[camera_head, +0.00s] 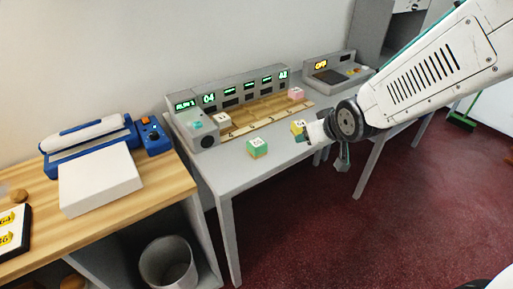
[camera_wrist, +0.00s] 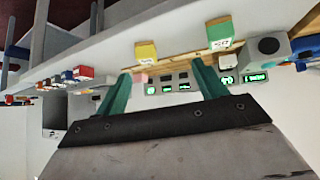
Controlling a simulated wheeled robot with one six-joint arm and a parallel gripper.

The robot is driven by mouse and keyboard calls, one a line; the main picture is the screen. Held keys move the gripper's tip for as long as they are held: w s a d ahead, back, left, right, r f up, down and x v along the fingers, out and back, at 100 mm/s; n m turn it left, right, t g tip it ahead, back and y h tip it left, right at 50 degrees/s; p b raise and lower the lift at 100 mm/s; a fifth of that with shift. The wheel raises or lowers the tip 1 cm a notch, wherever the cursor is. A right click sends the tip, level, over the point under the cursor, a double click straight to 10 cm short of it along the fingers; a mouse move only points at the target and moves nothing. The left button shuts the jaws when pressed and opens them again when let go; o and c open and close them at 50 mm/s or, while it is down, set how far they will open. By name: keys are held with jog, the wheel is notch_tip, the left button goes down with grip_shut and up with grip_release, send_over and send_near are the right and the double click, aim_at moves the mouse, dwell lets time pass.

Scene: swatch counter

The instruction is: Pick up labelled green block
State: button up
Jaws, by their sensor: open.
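The green block (camera_head: 257,150) has a white label on top and sits near the front edge of the grey counter, left of a yellow block (camera_head: 298,128). In the wrist view, which is upside down, the green block (camera_wrist: 220,34) appears above the right finger and the yellow block (camera_wrist: 147,54) above the left finger. My gripper (camera_head: 333,153) is to the right of both blocks in the head view, apart from the green one. In the wrist view my gripper (camera_wrist: 160,80) has its teal fingers spread, with nothing between them.
A grey console (camera_head: 245,92) with green displays stands behind a wooden strip. A cream block (camera_head: 222,120) and a pink block (camera_head: 296,94) are near it. A second console (camera_head: 337,72) stands right. A wooden table (camera_head: 150,195) with a blue machine (camera_head: 153,136) is left.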

jog(key=w+a+f+n+t+y, duration=0.1)
jog(key=w+a+f+n+y, duration=0.15)
jog(key=a+f, duration=0.3)
jog(key=t+y, duration=0.2)
jog(key=y, duration=0.1)
send_near(254, 142)
jog(key=w+f, duration=0.1)
jog(key=w+a+f, duration=0.1)
jog(key=w, duration=0.1)
jog(key=shift+w, duration=0.15)
jog(key=shift+w+a+f, duration=0.1)
jog(key=shift+w+a, duration=0.05)
jog(key=shift+a, duration=0.15)
jog(key=x, duration=0.7)
jog(key=shift+w, duration=0.15)
jog(key=c, duration=1.1)
